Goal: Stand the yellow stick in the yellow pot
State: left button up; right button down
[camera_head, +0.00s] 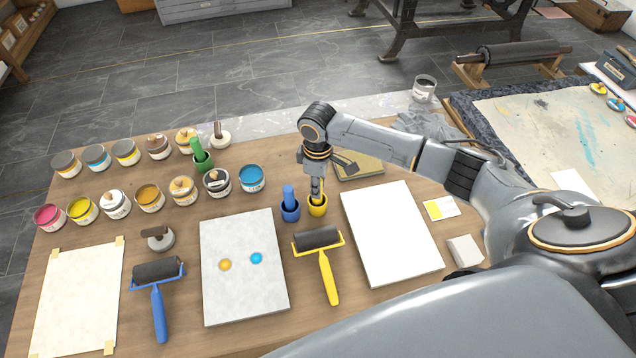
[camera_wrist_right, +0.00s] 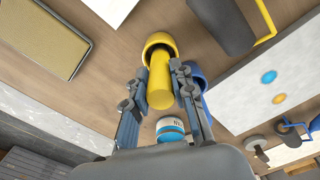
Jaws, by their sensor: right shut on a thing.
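The yellow pot (camera_head: 318,211) stands upright on the wooden table, just right of the blue pot (camera_head: 290,213). My right gripper (camera_head: 317,192) points down right above the yellow pot. In the right wrist view, my gripper (camera_wrist_right: 161,76) is shut on the yellow stick (camera_wrist_right: 160,92), with a finger on each side. The stick's far end reaches inside the rim of the yellow pot (camera_wrist_right: 158,40). Whether it touches the pot's bottom is hidden. In the head view the gripper mostly covers the stick. My left gripper is not in view.
A blue stick (camera_head: 289,194) stands in the blue pot, close beside my gripper. A green stick (camera_head: 198,149) stands in a green pot among several ink tins. A yellow-handled roller (camera_head: 328,272), a grey slab (camera_head: 243,295) and a white board (camera_head: 391,233) lie nearby.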

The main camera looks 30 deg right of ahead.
jog(key=c, duration=1)
grip_release()
jog(key=shift+c, duration=0.2)
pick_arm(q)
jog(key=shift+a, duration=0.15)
pick_arm(e)
notch_tip(320, 180, up, 12)
